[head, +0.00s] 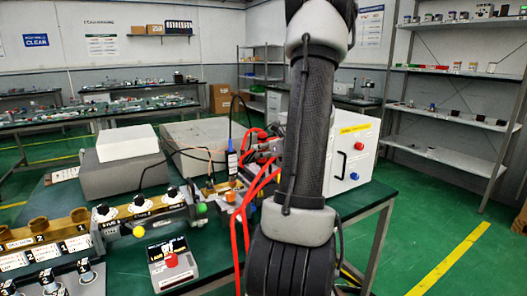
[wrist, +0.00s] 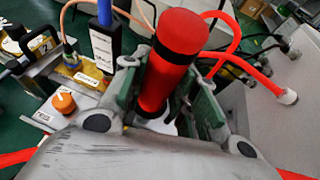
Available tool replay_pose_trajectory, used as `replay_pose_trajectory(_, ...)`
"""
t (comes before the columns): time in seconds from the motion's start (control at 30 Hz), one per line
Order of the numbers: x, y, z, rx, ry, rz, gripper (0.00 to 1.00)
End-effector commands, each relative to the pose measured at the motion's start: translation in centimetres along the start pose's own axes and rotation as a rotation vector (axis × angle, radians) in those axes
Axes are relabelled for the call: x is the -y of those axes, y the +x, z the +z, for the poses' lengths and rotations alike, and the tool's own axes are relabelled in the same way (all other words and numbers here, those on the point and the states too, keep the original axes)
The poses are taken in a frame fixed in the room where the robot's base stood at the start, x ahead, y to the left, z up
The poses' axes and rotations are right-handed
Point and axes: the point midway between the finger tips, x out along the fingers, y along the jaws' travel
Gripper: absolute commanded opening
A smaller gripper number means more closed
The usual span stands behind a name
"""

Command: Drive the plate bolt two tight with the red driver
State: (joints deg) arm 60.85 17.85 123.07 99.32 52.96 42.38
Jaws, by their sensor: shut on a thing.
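In the wrist view my gripper (wrist: 166,100) is shut on the red driver (wrist: 175,62), its two green-grey fingers on either side of the thick red handle. The handle has a black band near its top end and leans slightly to the right in the picture. The driver's lower end and tip are hidden behind the fingers and the gripper body. I cannot make out plate bolt two in either view. In the head view my arm covers much of the work spot.
A black device with a blue top (wrist: 104,42) stands close left of the gripper, near an orange knob (wrist: 65,102). Thick red cables (head: 238,228) run around the work spot. A white panel box (head: 348,160) stands right; a red-button box (head: 172,263) sits in front.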

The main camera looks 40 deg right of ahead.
Motion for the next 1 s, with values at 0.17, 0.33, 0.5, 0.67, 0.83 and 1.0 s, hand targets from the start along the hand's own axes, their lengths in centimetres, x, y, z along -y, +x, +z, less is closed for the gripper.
replay_pose_trajectory(0.17, 0.0, 0.0, -0.2, -0.004, 0.002, 0.000, 0.00)
replay_pose_trajectory(0.33, 0.0, -0.1, 0.1, -0.003, 0.000, 0.001, 0.00)
replay_pose_trajectory(0.5, 0.0, -0.6, 1.4, -0.001, -0.001, 0.000, 0.00)
replay_pose_trajectory(0.67, 0.0, -1.1, 2.5, 0.000, -0.002, -0.001, 0.00)
replay_pose_trajectory(0.83, 0.0, -1.6, 3.8, 0.001, -0.002, 0.000, 0.00)
replay_pose_trajectory(1.0, 0.0, -2.1, 5.0, 0.002, -0.003, 0.000, 0.00)
